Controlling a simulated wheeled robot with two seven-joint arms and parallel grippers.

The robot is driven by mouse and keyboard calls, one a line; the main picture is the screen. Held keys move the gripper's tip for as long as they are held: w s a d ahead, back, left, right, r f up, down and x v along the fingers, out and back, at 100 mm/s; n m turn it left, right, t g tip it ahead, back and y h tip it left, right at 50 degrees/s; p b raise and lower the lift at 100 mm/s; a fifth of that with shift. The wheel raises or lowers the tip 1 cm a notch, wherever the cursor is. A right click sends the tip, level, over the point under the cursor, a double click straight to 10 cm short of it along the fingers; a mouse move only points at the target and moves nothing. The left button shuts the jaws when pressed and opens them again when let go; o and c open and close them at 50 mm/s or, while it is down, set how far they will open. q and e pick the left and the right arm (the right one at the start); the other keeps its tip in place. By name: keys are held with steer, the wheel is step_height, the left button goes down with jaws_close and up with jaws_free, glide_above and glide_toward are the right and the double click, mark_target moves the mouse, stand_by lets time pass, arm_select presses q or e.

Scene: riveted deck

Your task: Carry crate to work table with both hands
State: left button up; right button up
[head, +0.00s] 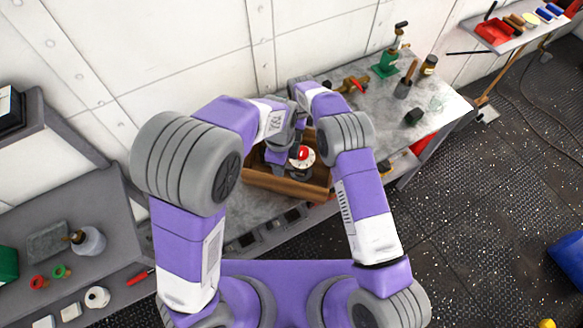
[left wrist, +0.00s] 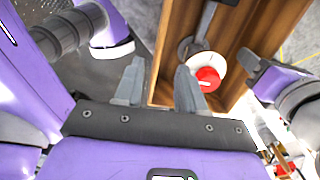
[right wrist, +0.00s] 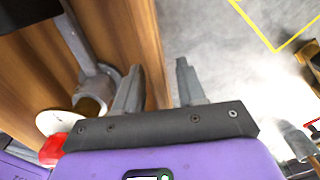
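The brown wooden crate (head: 290,188) stands on a grey table top between my two arms, partly covered by them. It also shows in the left wrist view (left wrist: 170,50) and the right wrist view (right wrist: 140,35). Inside it lie a red-topped white round thing (head: 303,153) and a grey metal piece (left wrist: 195,40). My left gripper (left wrist: 159,68) is open, its fingers on either side of a crate wall. My right gripper (right wrist: 160,68) is open, with a crate wall between its fingers and a gap showing. In the head view, the arms hide most of both grippers.
The grey table top (head: 440,105) carries a green tool stand (head: 385,66), a jar (head: 429,65) and a dark block (head: 413,116) right of the crate. A yellow outline (right wrist: 262,28) marks a surface beside it. A shelf (head: 110,225) with small items is at left.

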step_height(320, 180, up, 10)
steer(key=shift+r, duration=0.25)
stand_by(0.6)
